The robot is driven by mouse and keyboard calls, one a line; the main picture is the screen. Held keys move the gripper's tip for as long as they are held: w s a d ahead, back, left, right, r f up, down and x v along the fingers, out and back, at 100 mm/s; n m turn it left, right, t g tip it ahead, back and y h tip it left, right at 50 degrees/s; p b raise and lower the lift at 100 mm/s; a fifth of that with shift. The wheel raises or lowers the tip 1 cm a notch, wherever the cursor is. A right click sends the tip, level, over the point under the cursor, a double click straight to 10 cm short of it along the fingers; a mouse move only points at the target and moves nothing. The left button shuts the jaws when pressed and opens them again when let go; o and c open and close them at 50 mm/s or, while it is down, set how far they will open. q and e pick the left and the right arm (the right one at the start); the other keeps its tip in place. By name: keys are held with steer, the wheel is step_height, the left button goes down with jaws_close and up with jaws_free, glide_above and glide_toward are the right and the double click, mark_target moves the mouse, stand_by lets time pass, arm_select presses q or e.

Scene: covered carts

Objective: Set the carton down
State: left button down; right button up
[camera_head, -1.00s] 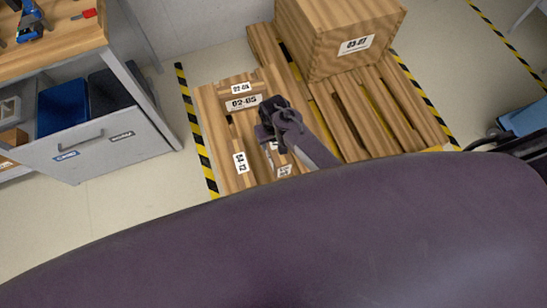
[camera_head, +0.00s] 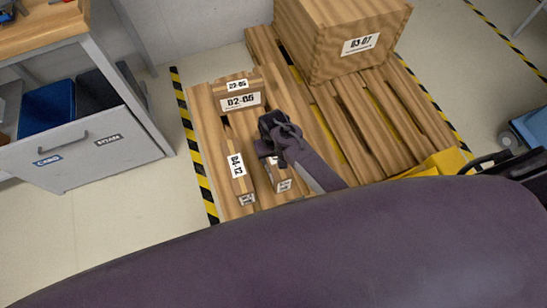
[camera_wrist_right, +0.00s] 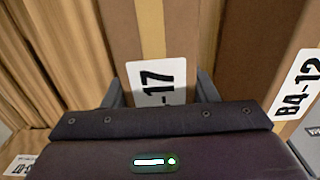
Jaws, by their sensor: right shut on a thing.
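My right gripper (camera_head: 274,145) is over the left part of the wooden pallet (camera_head: 320,150). In the right wrist view it (camera_wrist_right: 160,92) is shut on a brown carton (camera_wrist_right: 181,30) with a pale tape strip and a label ending in 17. In the head view the held carton (camera_head: 280,176) is partly hidden by the gripper; I cannot tell whether it touches the pallet. My left gripper is not in view.
A large box marked 03-07 (camera_head: 345,40) stands at the back right. Striped floor tape (camera_head: 195,150) runs along the pallet. A workbench with a drawer (camera_head: 85,150) is at the left. Pallet slats right of the gripper are bare.

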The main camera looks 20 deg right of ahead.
steer(key=shift+r, duration=0.2)
steer(key=shift+f, duration=0.1)
steer(key=shift+f, duration=0.1)
steer(key=o, duration=1.5)
step_height(320, 180, up, 12)
steer(key=shift+f+p, duration=0.2)
steer(key=shift+p, duration=0.9)
steer(key=shift+r, duration=0.3)
